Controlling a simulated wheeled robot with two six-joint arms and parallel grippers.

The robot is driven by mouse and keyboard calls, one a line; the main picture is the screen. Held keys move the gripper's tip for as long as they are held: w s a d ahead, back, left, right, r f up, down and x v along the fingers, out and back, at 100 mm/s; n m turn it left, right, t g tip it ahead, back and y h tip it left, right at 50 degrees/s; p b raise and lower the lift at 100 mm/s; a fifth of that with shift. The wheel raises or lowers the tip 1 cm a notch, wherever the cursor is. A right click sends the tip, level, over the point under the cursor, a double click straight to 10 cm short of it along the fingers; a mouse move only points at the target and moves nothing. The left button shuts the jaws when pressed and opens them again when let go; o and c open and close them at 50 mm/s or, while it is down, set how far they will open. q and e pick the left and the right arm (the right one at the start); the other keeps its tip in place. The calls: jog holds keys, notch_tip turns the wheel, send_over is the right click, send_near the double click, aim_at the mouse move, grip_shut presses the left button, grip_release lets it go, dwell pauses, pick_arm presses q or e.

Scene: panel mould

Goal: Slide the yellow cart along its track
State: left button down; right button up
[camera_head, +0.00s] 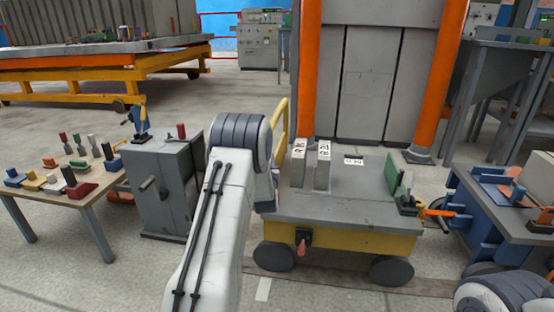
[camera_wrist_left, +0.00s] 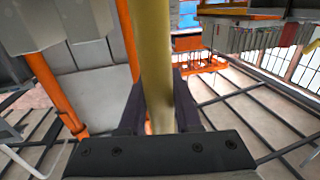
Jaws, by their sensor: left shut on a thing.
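The yellow cart (camera_head: 340,240) has a grey top and dark wheels and stands in the middle of the head view. Its yellow handle (camera_head: 280,125) rises at its left end, partly hidden by my left arm. In the left wrist view my left gripper (camera_wrist_left: 160,112) is shut on the upright yellow handle bar (camera_wrist_left: 152,60). That gripper is hidden behind my arm in the head view. A dark track strip (camera_head: 350,282) runs along the floor at the cart's wheels. My right gripper is out of view; part of my right arm shows at the lower right.
Two labelled grey blocks (camera_head: 322,168) and a green piece (camera_head: 396,178) stand on the cart. A grey cabinet (camera_head: 160,190) and a table (camera_head: 85,200) with small tools are left. A blue-framed bench (camera_head: 490,215) is close right. Orange posts (camera_head: 440,80) stand behind.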

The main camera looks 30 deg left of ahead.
pick_arm(q)
jog(key=shift+w+d, duration=0.2)
jog(key=shift+d, duration=0.25)
jog(key=c, duration=0.6)
grip_release()
jog(key=p+v, duration=0.3)
jog(key=v, duration=0.7)
jog(key=shift+s+p, duration=0.2)
jog(key=shift+p, duration=0.1)
